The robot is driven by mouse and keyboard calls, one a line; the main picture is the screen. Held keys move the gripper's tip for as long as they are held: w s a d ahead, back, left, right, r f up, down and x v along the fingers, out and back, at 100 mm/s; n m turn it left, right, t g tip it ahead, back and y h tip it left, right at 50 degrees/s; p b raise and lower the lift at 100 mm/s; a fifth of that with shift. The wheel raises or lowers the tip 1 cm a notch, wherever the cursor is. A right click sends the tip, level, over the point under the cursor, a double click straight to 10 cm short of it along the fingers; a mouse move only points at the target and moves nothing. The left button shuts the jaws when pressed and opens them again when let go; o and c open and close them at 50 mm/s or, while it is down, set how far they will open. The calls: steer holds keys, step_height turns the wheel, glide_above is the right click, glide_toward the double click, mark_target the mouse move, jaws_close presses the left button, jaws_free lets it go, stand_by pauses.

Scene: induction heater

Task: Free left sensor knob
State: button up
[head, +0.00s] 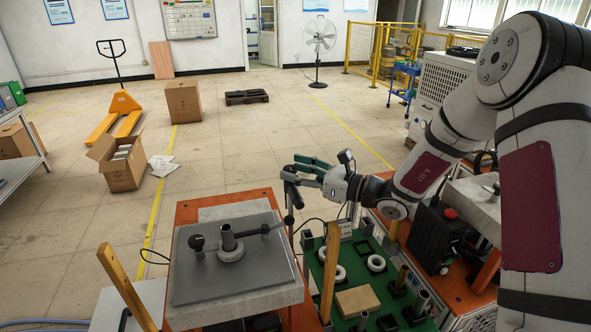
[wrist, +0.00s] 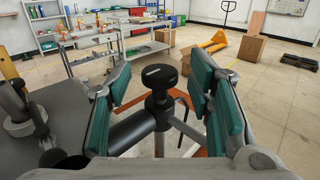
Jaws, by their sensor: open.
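A black knob (wrist: 160,77) with a round cap stands on top of a grey post in the wrist view. A black cylindrical arm runs from the post to the left, toward the grey heater plate (head: 200,285). Gaps show between the pads and the knob. In the head view my gripper (head: 303,168) is at the plate's right far corner, above the post; the knob is hard to make out there.
A grey central post (head: 229,240) and a black ball (head: 197,242) stand on the plate. A green board (head: 335,300) with white rings, a tan block (head: 357,301) and several posts lies to the right. Open floor lies behind.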

steer(key=shift+w+a, duration=0.15)
steer(key=shift+a, duration=0.1)
steer(key=c, duration=1.1)
